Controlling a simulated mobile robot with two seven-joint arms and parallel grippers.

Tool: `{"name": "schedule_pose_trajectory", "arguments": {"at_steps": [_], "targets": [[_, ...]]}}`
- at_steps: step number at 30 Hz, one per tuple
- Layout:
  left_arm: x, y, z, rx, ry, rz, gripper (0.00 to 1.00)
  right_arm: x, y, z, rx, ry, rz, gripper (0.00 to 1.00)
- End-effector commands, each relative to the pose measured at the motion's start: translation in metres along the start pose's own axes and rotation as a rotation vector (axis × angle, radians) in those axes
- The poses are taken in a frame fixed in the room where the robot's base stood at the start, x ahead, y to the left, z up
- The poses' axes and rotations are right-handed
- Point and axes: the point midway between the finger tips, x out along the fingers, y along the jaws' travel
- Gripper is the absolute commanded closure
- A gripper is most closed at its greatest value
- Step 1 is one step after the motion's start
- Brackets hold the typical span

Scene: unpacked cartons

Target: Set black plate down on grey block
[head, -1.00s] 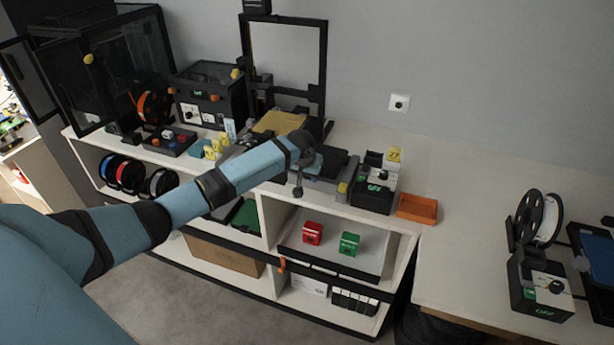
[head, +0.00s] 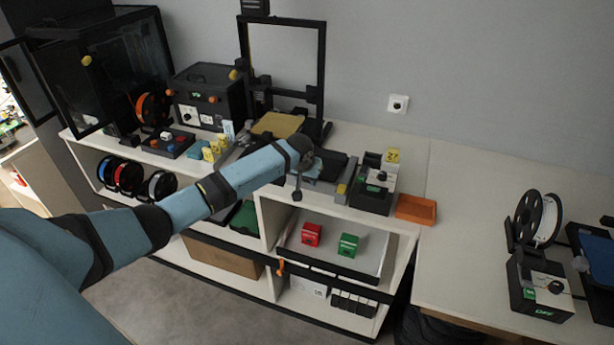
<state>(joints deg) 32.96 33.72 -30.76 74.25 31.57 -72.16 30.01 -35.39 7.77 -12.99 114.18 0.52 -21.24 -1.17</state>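The black plate (head: 334,163) shows as a flat dark piece just right of my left wrist, over the grey block (head: 326,187) on the white bench top. I cannot tell whether it rests on the block or is held slightly above it. My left gripper (head: 312,169) is at the plate's left side, largely hidden behind its own wrist. Its fingers are too small and covered to tell whether they are open or shut. My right gripper is not in view.
A black box with a green display (head: 374,190) stands close right of the block, with an orange tray (head: 416,209) beyond it. A printer with a tall black frame (head: 284,75) stands behind.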

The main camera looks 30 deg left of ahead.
Motion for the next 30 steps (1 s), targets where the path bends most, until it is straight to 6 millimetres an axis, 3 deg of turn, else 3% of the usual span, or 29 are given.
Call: {"name": "schedule_pose_trajectory", "arguments": {"at_steps": [12, 13, 16, 30], "targets": [[0.012, 0.000, 0.005, 0.000, 0.002, 0.000, 0.96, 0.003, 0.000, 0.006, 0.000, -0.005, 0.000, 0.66], [0.011, 0.000, 0.004, 0.000, 0.002, 0.000, 0.57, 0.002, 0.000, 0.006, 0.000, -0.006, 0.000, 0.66], [0.011, 0.000, 0.004, 0.000, 0.002, 0.000, 0.34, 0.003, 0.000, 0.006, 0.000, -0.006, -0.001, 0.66], [0.004, 0.000, 0.002, 0.000, 0.000, 0.000, 0.34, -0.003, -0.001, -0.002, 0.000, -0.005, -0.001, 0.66]]}}
